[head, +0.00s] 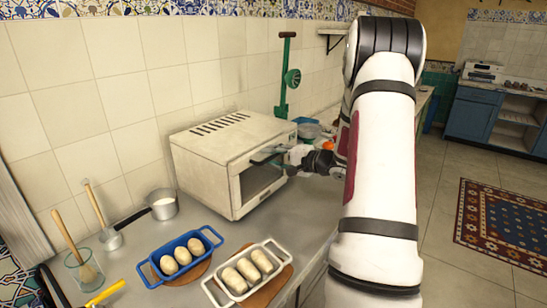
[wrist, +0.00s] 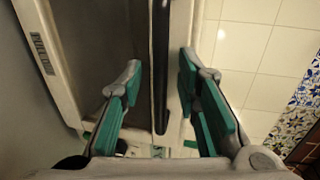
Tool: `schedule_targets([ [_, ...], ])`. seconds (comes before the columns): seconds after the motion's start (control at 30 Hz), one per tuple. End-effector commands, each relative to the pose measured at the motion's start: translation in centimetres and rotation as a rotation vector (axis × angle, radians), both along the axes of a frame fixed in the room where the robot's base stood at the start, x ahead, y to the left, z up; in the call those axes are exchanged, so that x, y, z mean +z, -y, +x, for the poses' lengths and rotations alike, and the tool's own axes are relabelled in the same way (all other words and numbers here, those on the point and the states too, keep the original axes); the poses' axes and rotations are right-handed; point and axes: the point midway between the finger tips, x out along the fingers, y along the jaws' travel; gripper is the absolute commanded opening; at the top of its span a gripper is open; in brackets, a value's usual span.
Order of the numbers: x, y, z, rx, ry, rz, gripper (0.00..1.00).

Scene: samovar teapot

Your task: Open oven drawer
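The white oven (head: 225,160) stands on the counter against the tiled wall. Its front door (head: 262,182), with a dark glass pane, looks shut in the head view. A dark handle (head: 266,157) runs along the upper front of the door. My gripper (head: 288,156) is at the handle, with my arm coming in from the right. In the wrist view the handle (wrist: 161,50) lies between the two green-padded fingers of my gripper (wrist: 160,68). The fingers are spread, with visible gaps on both sides of the handle.
A blue tray (head: 152,272) and a white tray (head: 212,291) with rolls stand on the counter in front of the oven. A small pot (head: 163,207) is left of it. A green upright device (head: 283,80) and several items stand behind. Floor is open at right.

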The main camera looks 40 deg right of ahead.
Motion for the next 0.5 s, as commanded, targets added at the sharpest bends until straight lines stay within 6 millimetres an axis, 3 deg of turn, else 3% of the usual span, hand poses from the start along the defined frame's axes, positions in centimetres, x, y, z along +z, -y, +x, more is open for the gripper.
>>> schedule_targets([
  [0.07,0.01,0.00,-0.01,0.000,0.000,0.000,0.30],
  [0.2,0.01,-0.01,-0.02,0.000,0.000,0.000,0.00],
  [0.5,0.01,0.04,-0.18,0.000,0.000,0.000,0.00],
])
